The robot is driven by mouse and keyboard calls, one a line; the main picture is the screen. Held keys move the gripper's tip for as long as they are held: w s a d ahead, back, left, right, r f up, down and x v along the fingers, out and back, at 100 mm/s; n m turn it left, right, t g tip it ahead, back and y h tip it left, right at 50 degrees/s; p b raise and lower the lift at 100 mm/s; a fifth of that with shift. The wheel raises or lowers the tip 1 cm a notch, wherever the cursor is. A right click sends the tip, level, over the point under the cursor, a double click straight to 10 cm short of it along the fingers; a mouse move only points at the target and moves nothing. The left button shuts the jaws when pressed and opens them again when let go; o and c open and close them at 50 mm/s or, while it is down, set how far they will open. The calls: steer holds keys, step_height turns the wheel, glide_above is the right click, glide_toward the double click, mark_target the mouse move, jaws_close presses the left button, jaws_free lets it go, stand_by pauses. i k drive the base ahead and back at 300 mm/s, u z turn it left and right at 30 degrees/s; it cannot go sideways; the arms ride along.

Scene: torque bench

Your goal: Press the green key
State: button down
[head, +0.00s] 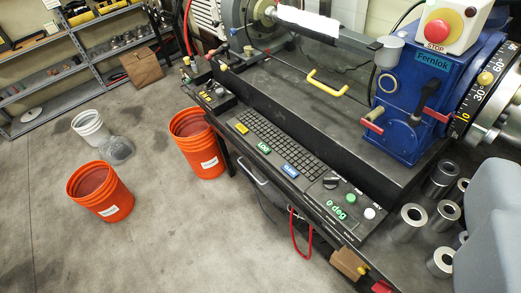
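A green key (264,147) with white lettering sits on the front strip of the black control panel (313,183), below the dark keyboard (277,138). A yellow key (241,128) is to its upper left and a blue key (290,170) to its lower right. A small round green button (351,198) and a green-lit display reading 0 deg (336,209) are farther right on the panel. A smooth grey shape (492,225) at the lower right edge looks like part of my gripper. No fingertips show, and it is well apart from the green key.
A blue machine head (412,100) with a red stop button (436,31) stands at the right. Several metal sleeves (408,222) stand beside it. Orange buckets (100,192) and a white bucket (90,127) are on the floor at left. A red hose (300,232) hangs below the bench.

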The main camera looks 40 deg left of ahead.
mark_target(262, 145)
steer(key=u, duration=0.1)
steer(key=i, duration=1)
steer(key=z, duration=0.1)
